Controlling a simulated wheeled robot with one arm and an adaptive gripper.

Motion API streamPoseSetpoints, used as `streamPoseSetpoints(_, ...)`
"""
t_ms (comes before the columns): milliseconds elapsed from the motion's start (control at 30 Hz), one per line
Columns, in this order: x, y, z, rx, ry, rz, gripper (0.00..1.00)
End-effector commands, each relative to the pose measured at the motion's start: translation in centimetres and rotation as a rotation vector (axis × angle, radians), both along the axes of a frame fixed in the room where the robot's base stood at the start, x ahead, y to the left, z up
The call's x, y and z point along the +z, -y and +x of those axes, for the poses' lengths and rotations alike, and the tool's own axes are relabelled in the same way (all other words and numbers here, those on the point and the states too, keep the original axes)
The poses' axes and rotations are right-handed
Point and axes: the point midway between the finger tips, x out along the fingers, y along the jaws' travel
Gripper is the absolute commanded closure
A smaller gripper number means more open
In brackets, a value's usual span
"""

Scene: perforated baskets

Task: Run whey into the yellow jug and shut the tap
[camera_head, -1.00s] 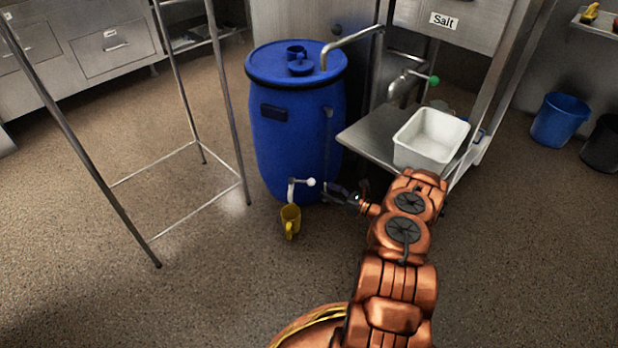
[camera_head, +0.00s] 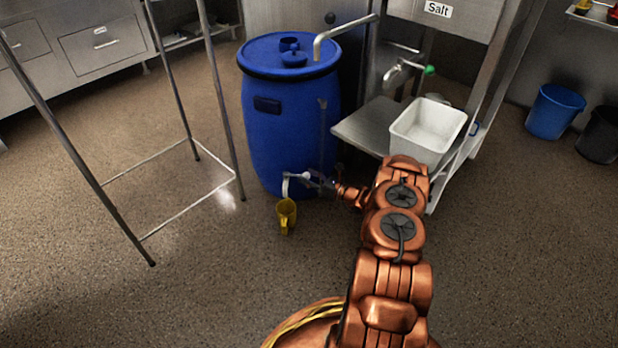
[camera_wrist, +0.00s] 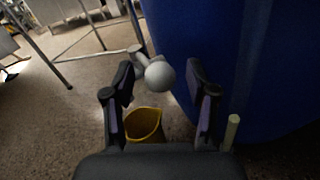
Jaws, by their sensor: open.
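The blue barrel (camera_head: 285,130) stands on the floor, with a pale tap (camera_head: 290,181) low on its front. The yellow jug (camera_head: 286,214) stands upright on the floor below the tap's spout. My gripper (camera_head: 315,180) is at the tap's handle, reaching in from the right. In the wrist view, the round white knob (camera_wrist: 160,76) of the handle lies between the two open fingers of my gripper (camera_wrist: 162,85), with gaps on both sides. The yellow jug (camera_wrist: 145,124) shows below the knob, its lower part hidden by my gripper. I cannot see any whey flowing.
A metal frame stand (camera_head: 190,200) is left of the barrel. A steel table (camera_head: 362,127) with a white basin (camera_head: 428,130) is to the right. A blue bucket (camera_head: 553,112) stands farther right. The floor in front of the jug is clear.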

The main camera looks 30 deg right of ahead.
Motion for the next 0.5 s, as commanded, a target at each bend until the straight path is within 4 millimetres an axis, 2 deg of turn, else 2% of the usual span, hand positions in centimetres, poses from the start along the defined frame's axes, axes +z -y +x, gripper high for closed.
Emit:
streamPoseSetpoints(67, 0.0, -0.02, 0.0, 0.0, 0.0, 0.0, 0.48)
streamPoseSetpoints(500, -0.01, -0.05, 0.0, 0.001, 0.0, 0.0, 0.94)
